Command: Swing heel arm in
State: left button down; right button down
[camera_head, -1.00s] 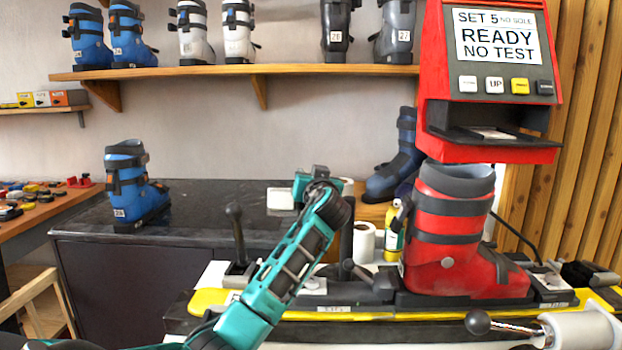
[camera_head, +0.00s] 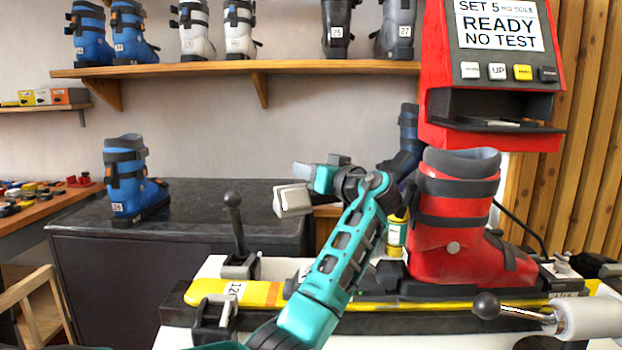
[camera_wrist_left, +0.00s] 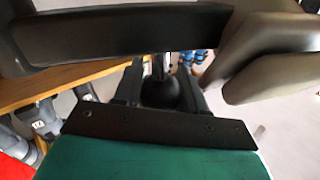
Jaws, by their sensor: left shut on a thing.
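The heel arm seems to be the dark bar with a light grey pad (camera_head: 292,201) left of the red boot (camera_head: 455,235), above the bench. In the left wrist view its bar (camera_wrist_left: 130,36) crosses close in front of the camera, with the pad (camera_wrist_left: 272,48) at right. My left gripper (camera_head: 318,181) is at this arm, shut on it; its fingertips are largely hidden. The pad is well apart from the boot. The boot stands upright on the machine's bed. My teal forearm covers part of the bed and the arm's support. My right gripper is not in view.
An upright black-knobbed lever (camera_head: 233,205) stands left of my forearm. Another knobbed lever (camera_head: 488,305) is at front right. The red display unit (camera_head: 495,75) overhangs the boot. A blue boot (camera_head: 132,182) stands on the dark counter (camera_head: 225,205). The counter between is clear.

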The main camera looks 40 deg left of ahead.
pick_arm(q)
jog(key=shift+s+d+n+g+b, duration=0.2)
jog(key=shift+d+n+g, duration=0.3)
jog(key=shift+g, duration=0.35)
jog(key=shift+s+d+n+g+b, duration=0.25)
jog(key=shift+n+g, duration=0.35)
jog(key=shift+g, duration=0.25)
jog(key=c, duration=0.7)
grip_release()
notch_tip(320, 180, up, 20)
jog(key=p, duration=0.2)
jog(key=shift+p, duration=0.35)
